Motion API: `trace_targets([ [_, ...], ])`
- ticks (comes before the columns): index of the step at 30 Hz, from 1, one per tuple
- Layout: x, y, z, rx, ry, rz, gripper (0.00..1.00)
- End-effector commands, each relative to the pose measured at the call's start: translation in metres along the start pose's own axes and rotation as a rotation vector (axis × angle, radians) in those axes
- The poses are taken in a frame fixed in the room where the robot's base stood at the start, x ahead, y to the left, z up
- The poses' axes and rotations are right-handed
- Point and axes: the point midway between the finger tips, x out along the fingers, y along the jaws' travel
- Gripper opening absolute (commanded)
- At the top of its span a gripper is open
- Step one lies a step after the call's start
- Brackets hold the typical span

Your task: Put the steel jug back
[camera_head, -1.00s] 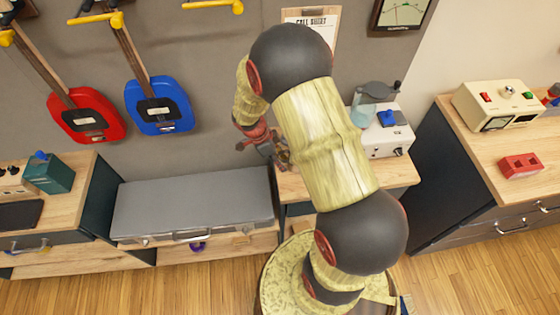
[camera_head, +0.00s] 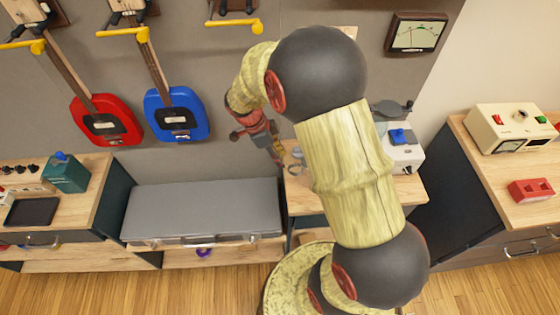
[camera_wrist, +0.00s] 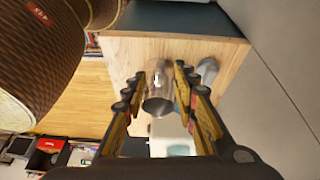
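The steel jug, a shiny metal cylinder with a dark open mouth, shows in the wrist view (camera_wrist: 159,92) between my two fingers, over the wooden counter. In the head view a small shiny piece of it (camera_head: 297,156) shows just right of the fingertips, partly hidden by my arm. My gripper (camera_head: 278,154) points down right toward the jug, over the counter's left part. In the wrist view my gripper (camera_wrist: 160,77) is open, one finger on each side of the jug. I cannot tell whether either finger touches it.
The wooden counter (camera_head: 302,196) carries a white machine (camera_head: 404,155) with a blue part at its right. A grey case (camera_head: 205,208) lies left of the counter. Red (camera_head: 107,122) and blue (camera_head: 177,117) guitars hang on the wall. A right-hand bench (camera_head: 490,170) holds a cream box and a red box.

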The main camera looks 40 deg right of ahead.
Motion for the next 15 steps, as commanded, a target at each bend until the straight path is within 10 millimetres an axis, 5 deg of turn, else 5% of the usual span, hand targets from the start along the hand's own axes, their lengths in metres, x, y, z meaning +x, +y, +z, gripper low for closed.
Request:
trace_targets([
  [8, -0.083, 0.024, -0.005, -0.346, -0.080, -0.122, 0.28],
  [15, -0.171, 0.084, -0.012, -0.882, -0.123, -0.347, 0.28],
])
